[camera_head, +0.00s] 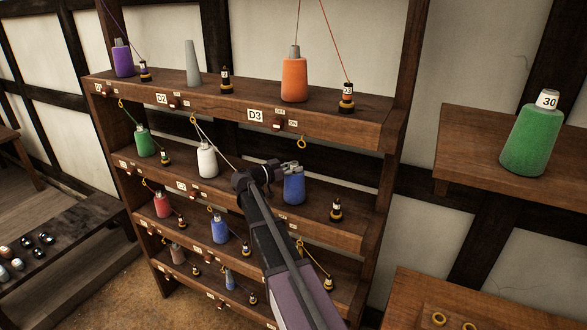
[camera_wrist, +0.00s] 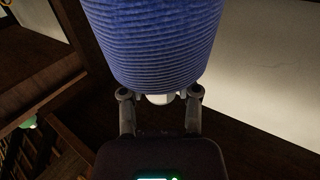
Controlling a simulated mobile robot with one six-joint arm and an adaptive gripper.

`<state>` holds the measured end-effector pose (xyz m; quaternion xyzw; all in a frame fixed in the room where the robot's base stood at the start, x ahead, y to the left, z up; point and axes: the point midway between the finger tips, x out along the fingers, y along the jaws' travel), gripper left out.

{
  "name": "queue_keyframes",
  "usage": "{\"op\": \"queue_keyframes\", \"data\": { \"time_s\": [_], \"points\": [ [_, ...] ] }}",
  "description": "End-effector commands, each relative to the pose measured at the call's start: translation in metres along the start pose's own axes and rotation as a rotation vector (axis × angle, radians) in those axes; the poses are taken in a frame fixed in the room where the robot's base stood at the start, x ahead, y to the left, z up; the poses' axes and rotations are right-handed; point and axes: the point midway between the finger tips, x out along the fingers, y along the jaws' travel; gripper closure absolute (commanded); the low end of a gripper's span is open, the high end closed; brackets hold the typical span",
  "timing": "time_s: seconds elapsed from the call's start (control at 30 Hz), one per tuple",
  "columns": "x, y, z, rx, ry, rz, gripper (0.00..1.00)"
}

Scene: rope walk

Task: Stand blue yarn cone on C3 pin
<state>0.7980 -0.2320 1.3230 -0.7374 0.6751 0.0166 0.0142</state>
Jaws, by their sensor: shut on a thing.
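The blue yarn cone (camera_head: 294,190) is upright at the right part of the shelf row below the D3 label (camera_head: 256,116). My gripper (camera_head: 287,168) is shut on its narrow top end. In the wrist view the ribbed blue yarn (camera_wrist: 155,45) fills the upper middle, and the fingertips (camera_wrist: 160,97) close on its pale tip (camera_wrist: 160,99). I cannot tell whether the cone's base touches the shelf board. No C3 pin shows; the cone and my arm cover that part of the shelf.
A white cone (camera_head: 207,160) stands left of my gripper on the same row, and a small black-and-yellow spool (camera_head: 336,210) stands to the right. An orange cone (camera_head: 294,80) is on the shelf above. A green cone marked 30 (camera_head: 533,138) stands on a side shelf (camera_head: 470,130).

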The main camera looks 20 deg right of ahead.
Motion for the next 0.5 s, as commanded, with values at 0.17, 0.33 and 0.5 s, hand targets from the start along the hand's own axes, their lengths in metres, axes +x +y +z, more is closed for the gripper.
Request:
{"op": "queue_keyframes", "data": {
  "time_s": [0.17, 0.33, 0.5],
  "points": [
    [-0.0001, 0.0000, 0.0031, 0.000, 0.001, 0.000, 1.00],
    [-0.0001, -0.0001, 0.0055, 0.000, 0.001, 0.000, 1.00],
    [-0.0001, -0.0001, 0.0062, 0.000, 0.001, 0.000, 0.44]
  ]
}}
